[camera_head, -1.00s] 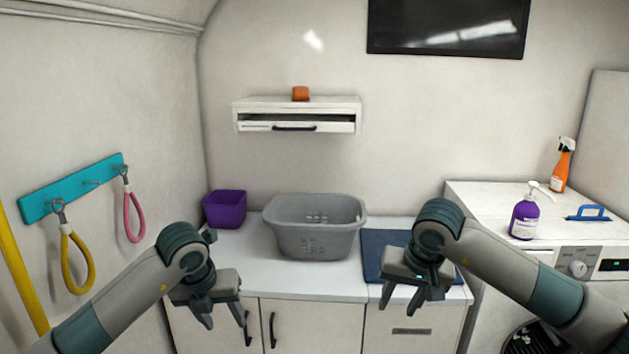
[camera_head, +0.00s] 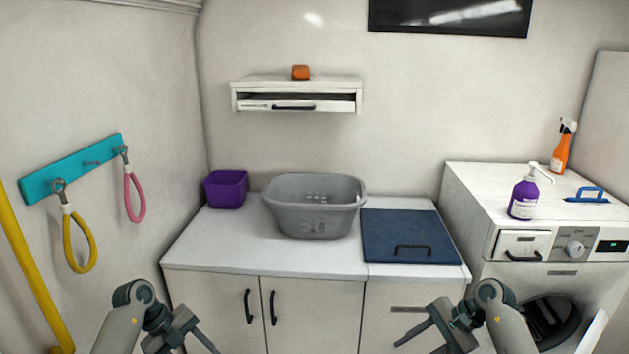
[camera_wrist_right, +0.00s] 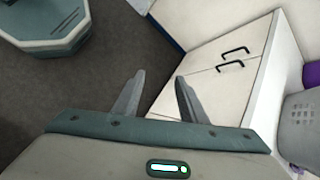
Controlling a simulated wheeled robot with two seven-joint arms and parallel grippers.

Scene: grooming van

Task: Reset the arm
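My left gripper (camera_head: 190,342) is low in front of the counter at the left in the head view, partly cut off by the bottom edge. Its fingers look spread, with nothing between them. My right gripper (camera_head: 428,343) is low in front of the right-hand cabinet. In the right wrist view, the right gripper (camera_wrist_right: 158,95) has its two fingers apart and nothing between them. Behind it are floor and cabinet doors.
On the counter (camera_head: 240,243) stand a purple bin (camera_head: 226,189), a grey basket (camera_head: 315,215) and a dark blue lid with a handle (camera_head: 405,232). A washer (camera_head: 560,270) with a purple pump bottle (camera_head: 523,195) is at right. Leash loops (camera_head: 80,243) hang at left.

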